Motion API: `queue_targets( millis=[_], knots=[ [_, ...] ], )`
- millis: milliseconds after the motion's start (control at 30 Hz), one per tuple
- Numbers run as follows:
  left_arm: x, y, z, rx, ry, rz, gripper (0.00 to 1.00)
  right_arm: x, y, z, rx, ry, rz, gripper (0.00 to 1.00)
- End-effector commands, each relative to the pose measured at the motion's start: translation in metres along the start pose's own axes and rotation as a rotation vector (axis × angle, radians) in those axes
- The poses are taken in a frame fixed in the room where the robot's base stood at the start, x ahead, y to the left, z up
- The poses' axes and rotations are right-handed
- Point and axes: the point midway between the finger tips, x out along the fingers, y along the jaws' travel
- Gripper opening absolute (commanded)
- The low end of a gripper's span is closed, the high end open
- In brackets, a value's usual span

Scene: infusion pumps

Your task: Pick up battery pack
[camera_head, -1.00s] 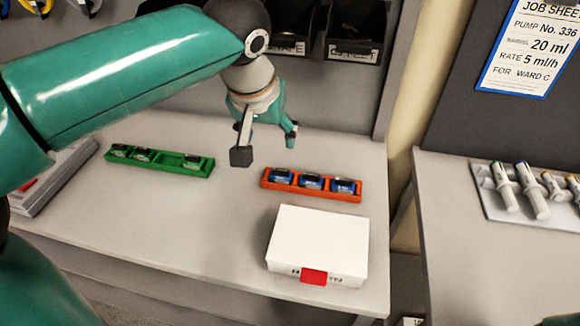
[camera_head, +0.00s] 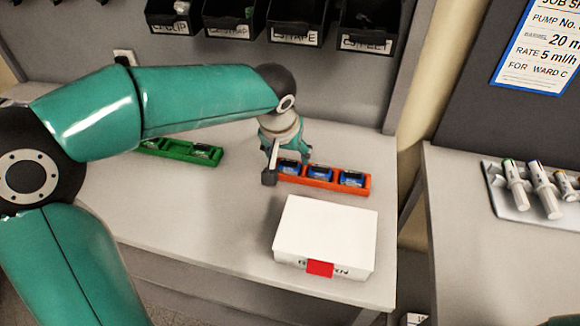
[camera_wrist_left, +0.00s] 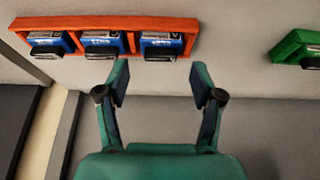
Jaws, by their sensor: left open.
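Three blue battery packs with dark fronts sit side by side in an orange tray (camera_head: 326,186) at the back of the bench: a left pack (camera_head: 289,168), a middle pack (camera_head: 320,174) and a right pack (camera_head: 351,179). My left gripper (camera_head: 288,166) is open and empty at the tray's left end. In the left wrist view, its spread fingers (camera_wrist_left: 160,80) point toward the near-end battery pack (camera_wrist_left: 162,47), with a gap between them and the pack. The middle pack (camera_wrist_left: 102,44) and far pack (camera_wrist_left: 47,45) show to its left. My right gripper is out of view.
A green tray (camera_head: 176,151) with dark packs lies left, partly behind my arm. A white box (camera_head: 326,233) with a red tab stands in front of the orange tray. Black bins (camera_head: 297,22) hang behind. Bare bench lies left of the box.

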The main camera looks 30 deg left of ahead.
Motion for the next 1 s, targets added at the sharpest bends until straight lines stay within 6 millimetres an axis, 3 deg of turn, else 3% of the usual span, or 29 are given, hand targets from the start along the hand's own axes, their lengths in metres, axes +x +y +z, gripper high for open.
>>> queue_targets(
  millis=[200, 500, 800, 1000],
  knots=[
    [0.03, -0.001, -0.001, 0.001, -0.003, -0.002, 0.67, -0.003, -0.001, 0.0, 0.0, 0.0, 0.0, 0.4],
    [0.036, -0.001, -0.001, 0.0, 0.0, -0.001, 0.67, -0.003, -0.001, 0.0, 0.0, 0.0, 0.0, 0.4],
    [0.035, -0.001, -0.001, -0.001, 0.0, -0.001, 0.18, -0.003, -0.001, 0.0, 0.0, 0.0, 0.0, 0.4],
    [0.035, -0.001, -0.002, -0.001, 0.001, 0.0, 0.15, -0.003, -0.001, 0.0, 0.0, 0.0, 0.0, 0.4]
  ],
)
